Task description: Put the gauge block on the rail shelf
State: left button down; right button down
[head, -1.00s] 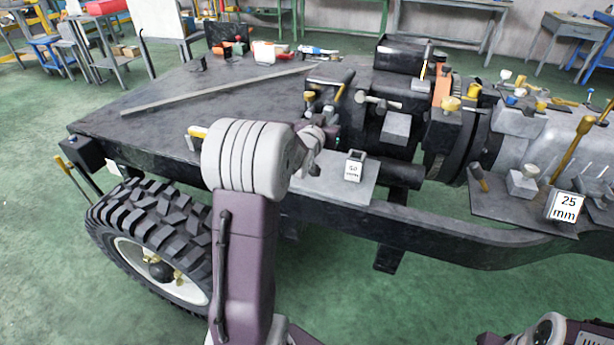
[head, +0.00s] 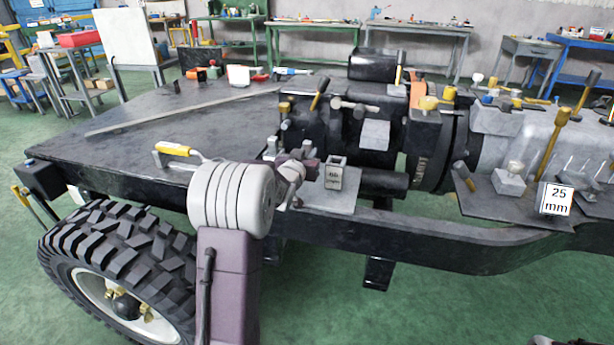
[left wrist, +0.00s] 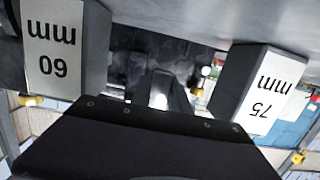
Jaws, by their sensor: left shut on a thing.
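The rail shelf is a grey plate (head: 328,203) on the side of the black chassis rail. A grey gauge block (head: 335,176) with a small label stands upright on it. In the left wrist view, turned upside down, a 60 mm block (left wrist: 62,50) is at left and a 75 mm block (left wrist: 258,90) at right, with a gap between. My left gripper (head: 297,172) is at the shelf's left part, just left of the block there. It is shut on a gauge block, which its own body and wrist mostly hide; I cannot read its size.
A 25 mm block (head: 556,199) stands on another plate at right, beside a yellow-handled lever (head: 553,143). A yellow-handled clamp (head: 176,150) is on the flat chassis deck (head: 130,145) left of my arm. Shafts and housings crowd behind the shelf. The tyre (head: 125,260) is below left.

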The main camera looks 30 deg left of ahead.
pick_arm(q)
notch_tip(320, 180, down, 5)
jog(key=shift+r+b, duration=0.1)
jog(key=shift+b, duration=1.15)
jog(key=c, duration=1.3)
grip_release()
jog(key=shift+o, duration=0.2)
